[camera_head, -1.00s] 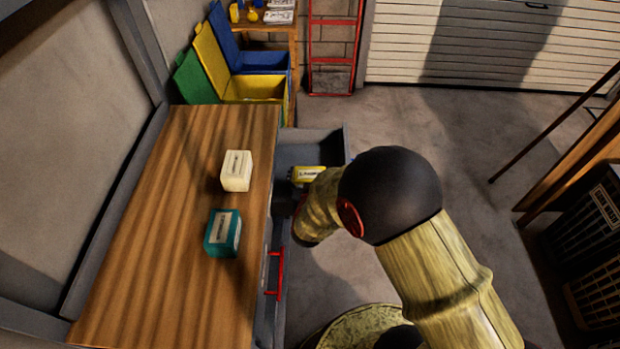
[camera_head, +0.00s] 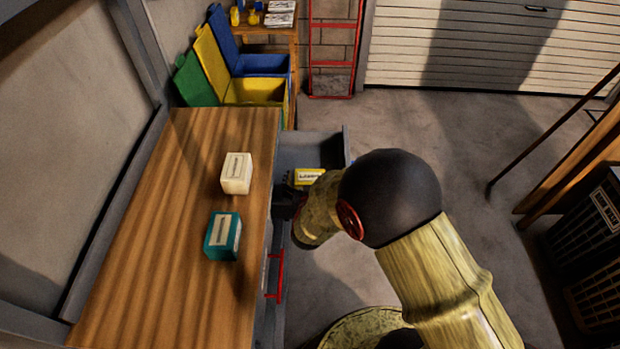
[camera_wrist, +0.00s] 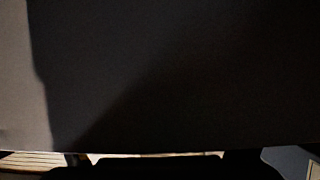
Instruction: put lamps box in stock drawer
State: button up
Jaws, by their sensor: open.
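A yellow box with a pale label (camera_head: 308,177) lies in the open grey drawer (camera_head: 312,150), partly hidden by my arm. A cream box (camera_head: 236,174) and a teal box (camera_head: 222,236) sit apart on the wooden worktop. The labels are too small to read, so I cannot tell which box is the lamps box. My gripper (camera_head: 288,205) is open, dark and partly hidden, at the worktop's right edge just in front of the yellow box. In the wrist view a dark, shadowed surface fills most of the picture.
The wooden worktop (camera_head: 165,260) is mostly clear. A red handle (camera_head: 280,275) sticks out from the cabinet front below its edge. Yellow (camera_head: 255,91) and blue bins stand beyond the worktop. Dark crates (camera_head: 590,235) stand at the right, with open floor between.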

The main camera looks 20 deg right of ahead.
jog(key=shift+s+r, duration=0.1)
jog(key=shift+r, duration=0.15)
jog(key=p+v, duration=0.4)
jog(key=v, duration=0.6)
jog(key=shift+s+a+r, duration=0.1)
jog(key=shift+s+a, duration=0.05)
jog(key=shift+s+a+r, duration=0.15)
jog(key=shift+s+r, duration=0.05)
jog(key=shift+s, duration=0.4)
